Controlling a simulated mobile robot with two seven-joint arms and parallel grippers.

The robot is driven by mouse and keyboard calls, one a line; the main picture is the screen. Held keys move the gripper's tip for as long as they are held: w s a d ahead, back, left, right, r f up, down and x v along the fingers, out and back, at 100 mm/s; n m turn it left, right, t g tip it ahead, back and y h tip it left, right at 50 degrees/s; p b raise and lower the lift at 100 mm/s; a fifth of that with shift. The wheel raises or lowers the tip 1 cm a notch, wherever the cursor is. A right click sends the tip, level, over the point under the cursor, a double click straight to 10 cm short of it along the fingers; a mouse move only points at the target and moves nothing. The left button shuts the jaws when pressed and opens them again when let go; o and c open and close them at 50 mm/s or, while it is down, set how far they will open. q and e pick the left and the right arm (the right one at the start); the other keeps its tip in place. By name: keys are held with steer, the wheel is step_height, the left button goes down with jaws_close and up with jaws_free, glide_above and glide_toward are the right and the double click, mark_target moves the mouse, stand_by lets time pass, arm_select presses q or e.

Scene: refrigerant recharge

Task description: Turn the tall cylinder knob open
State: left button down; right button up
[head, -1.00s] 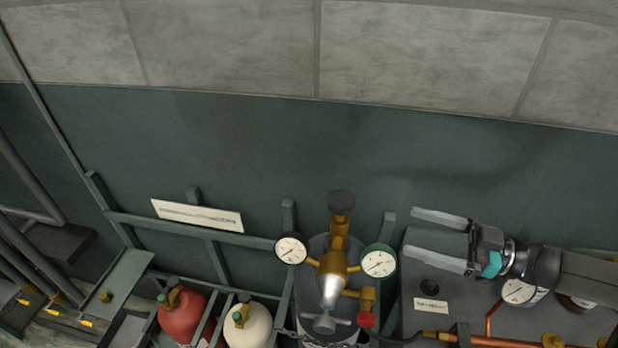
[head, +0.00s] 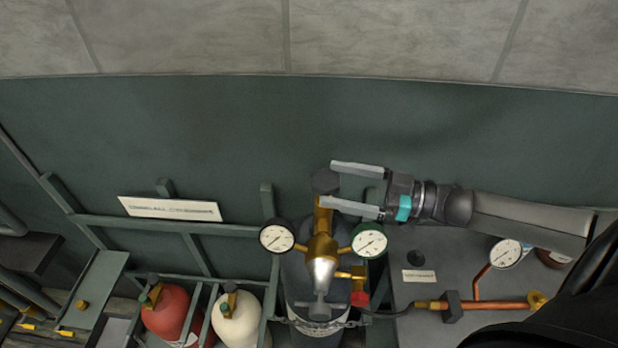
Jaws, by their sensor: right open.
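The tall dark grey cylinder (head: 297,283) stands in the rack, held by a chain. A brass valve and regulator (head: 322,248) sit on top of it, with a round black knob (head: 325,181) at the upper end. My right gripper (head: 328,184) comes in from the right and is open. Its two fingers point left, one above and one below the level of the knob in the picture, with their tips beside it. I cannot tell whether they touch it. My left gripper is not in view.
Two gauges (head: 277,237) (head: 370,241) flank the regulator. A red cylinder (head: 172,312) and a white cylinder (head: 238,319) stand at left in the green rack (head: 160,223). A grey panel with copper pipe (head: 484,305) lies at right. The wall behind is clear.

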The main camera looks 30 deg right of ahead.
mark_target(323, 178)
steer(key=x, duration=0.3)
steer(key=shift+w+a+r, duration=0.1)
steer(key=shift+w+a, duration=0.05)
steer(key=shift+w, duration=0.05)
steer(key=shift+x, duration=1.3)
steer(key=c, duration=1.4)
